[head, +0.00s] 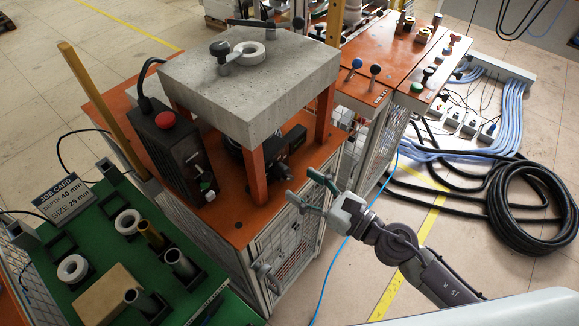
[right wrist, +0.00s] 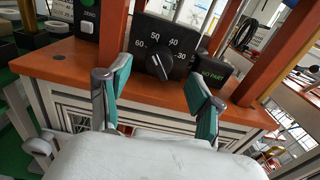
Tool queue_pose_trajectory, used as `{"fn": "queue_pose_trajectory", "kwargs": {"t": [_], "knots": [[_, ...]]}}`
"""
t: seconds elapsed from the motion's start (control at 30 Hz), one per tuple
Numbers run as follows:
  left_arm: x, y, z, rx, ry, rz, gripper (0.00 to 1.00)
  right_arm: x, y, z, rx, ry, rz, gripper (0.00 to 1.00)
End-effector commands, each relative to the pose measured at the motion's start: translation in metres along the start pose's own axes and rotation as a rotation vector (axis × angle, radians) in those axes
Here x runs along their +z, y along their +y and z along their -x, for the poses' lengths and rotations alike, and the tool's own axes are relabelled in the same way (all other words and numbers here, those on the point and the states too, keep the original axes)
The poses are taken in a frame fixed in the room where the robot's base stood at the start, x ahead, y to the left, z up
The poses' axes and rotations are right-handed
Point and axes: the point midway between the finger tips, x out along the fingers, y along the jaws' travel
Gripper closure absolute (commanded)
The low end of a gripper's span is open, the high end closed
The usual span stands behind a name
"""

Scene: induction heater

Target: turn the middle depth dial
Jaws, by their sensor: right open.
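The depth dial (right wrist: 158,62) is a round black knob on a black plate marked 60, 50, 40 and 30. In the right wrist view it stands at upper centre, between my fingertips in the picture and beyond them. A white line shows on the knob; its exact setting is hard to read. In the head view the dark dial housing (head: 279,163) is under the concrete slab, seen from above and partly hidden. My right gripper (head: 309,193) is open and empty in front of the orange bench edge. Its green-padded fingers (right wrist: 160,85) are spread, apart from the dial. My left gripper is out of view.
A "NO PART" display (right wrist: 213,73) is right of the dial. Orange posts (head: 256,168) hold up the concrete slab (head: 268,90). A black control box with a red button (head: 165,120) stands left. The job card (head: 64,193) reads depth 40 mm, size 25 mm.

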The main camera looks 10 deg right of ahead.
Motion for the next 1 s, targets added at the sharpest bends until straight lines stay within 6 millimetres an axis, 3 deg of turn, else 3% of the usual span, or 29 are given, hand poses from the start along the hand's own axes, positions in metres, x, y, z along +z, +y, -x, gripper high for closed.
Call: {"fn": "queue_pose_trajectory", "kwargs": {"t": [0.1,0.23,0.63,1.0], "knots": [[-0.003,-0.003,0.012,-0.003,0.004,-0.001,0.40,0.004,0.000,-0.022,-0.001,-0.002,-0.001,0.35],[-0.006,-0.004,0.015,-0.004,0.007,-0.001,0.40,0.001,-0.001,-0.036,-0.002,-0.001,-0.003,0.35],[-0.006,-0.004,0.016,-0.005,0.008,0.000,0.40,-0.001,0.000,-0.044,-0.001,0.001,-0.002,0.35],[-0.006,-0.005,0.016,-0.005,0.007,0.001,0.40,-0.001,0.000,-0.043,-0.001,0.001,-0.002,0.95]]}}
